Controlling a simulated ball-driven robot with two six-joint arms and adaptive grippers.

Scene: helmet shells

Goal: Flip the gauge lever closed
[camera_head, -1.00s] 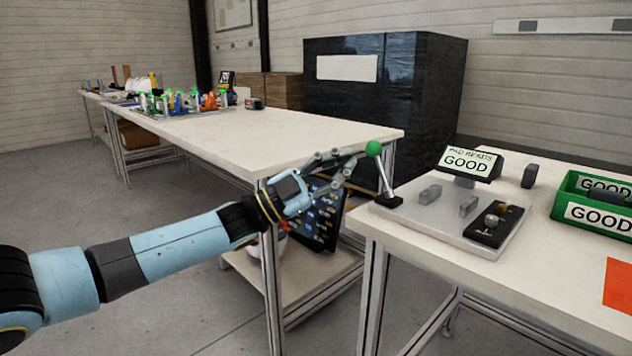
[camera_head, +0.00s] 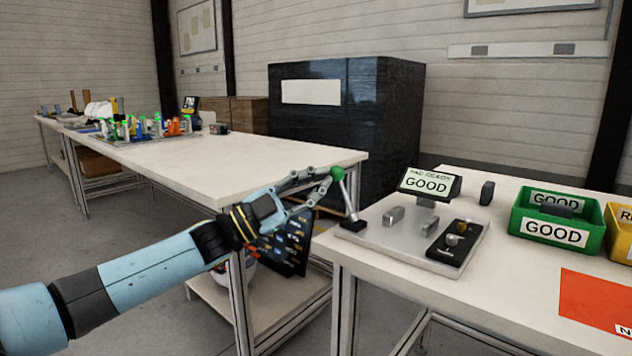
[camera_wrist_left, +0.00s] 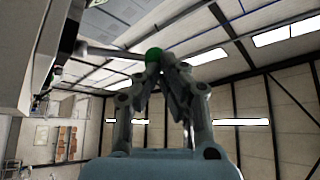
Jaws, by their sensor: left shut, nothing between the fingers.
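The gauge lever (camera_head: 347,197) is a metal rod with a green ball knob (camera_head: 337,173), standing at the left edge of the grey gauge plate (camera_head: 385,250) and leaning left. My left gripper (camera_head: 325,178) is shut and empty, with its fingertips at the knob. In the left wrist view the green knob (camera_wrist_left: 153,54) shows just at the fingertips (camera_wrist_left: 162,66), and the rod runs off to the left. I cannot tell whether fingers and knob touch. A small display (camera_head: 428,184) on the gauge reads GOOD. My right gripper is not in view.
A green bin (camera_head: 556,234) marked GOOD and a yellow bin (camera_head: 618,240) stand right of the gauge. A red-orange sheet (camera_head: 600,300) lies on the table in front. A long table (camera_head: 230,165) with colourful parts stands behind my left arm.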

